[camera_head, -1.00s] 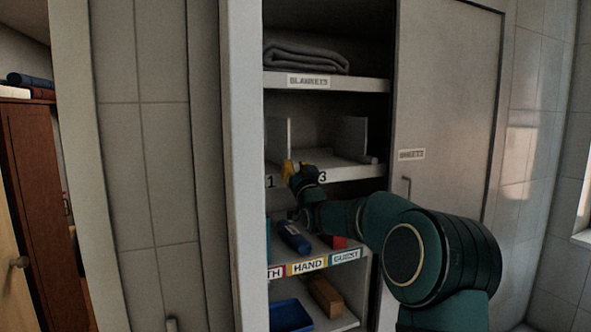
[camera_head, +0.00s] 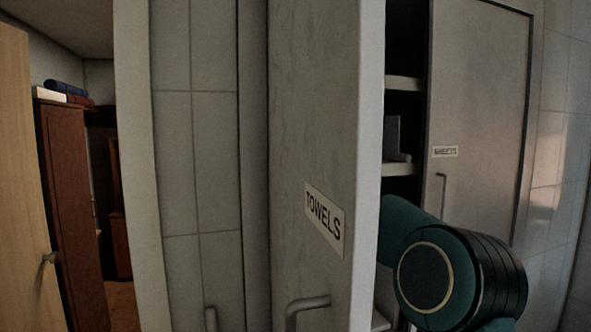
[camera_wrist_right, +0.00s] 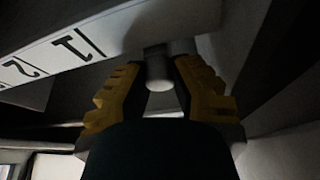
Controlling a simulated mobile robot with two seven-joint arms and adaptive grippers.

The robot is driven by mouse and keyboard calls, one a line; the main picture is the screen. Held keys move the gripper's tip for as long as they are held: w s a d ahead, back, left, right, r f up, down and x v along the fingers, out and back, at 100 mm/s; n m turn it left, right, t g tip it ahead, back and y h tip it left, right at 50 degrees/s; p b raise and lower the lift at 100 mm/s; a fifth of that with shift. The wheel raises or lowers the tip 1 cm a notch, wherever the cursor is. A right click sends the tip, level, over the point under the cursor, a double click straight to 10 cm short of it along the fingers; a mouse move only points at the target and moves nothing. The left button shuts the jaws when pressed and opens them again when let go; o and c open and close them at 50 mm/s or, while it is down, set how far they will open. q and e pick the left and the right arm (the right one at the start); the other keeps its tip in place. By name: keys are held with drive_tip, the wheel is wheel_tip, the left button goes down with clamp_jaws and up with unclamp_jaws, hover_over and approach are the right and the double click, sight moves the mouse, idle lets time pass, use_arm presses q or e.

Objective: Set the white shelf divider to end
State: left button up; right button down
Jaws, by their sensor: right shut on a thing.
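In the right wrist view, the yellow-padded fingers of my right gripper (camera_wrist_right: 160,62) are shut on a pale rounded knob of the white shelf divider (camera_wrist_right: 158,72). It is at the front edge of the shelf, beside a white strip (camera_wrist_right: 40,65) with the numerals 1 and 2, seen upside down. Most of the divider is dark or out of view there. My right gripper and the held divider are hidden there behind the towels door. My left gripper is in neither current view.
The grey towels door (camera_head: 315,130) with its handle (camera_head: 305,305) blocks much of the cupboard. The sheets door (camera_head: 480,110) is to the right.

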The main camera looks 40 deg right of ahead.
drive_tip(key=shift+s+d+r, duration=0.15)
drive_tip(key=shift+d+r, duration=0.05)
drive_tip(key=shift+r, duration=0.1)
drive_tip(key=c, duration=1)
unclamp_jaws()
drive_tip(key=shift+o, duration=1.2)
drive_tip(key=shift+f, duration=0.15)
wheel_tip(320, 180, up, 10)
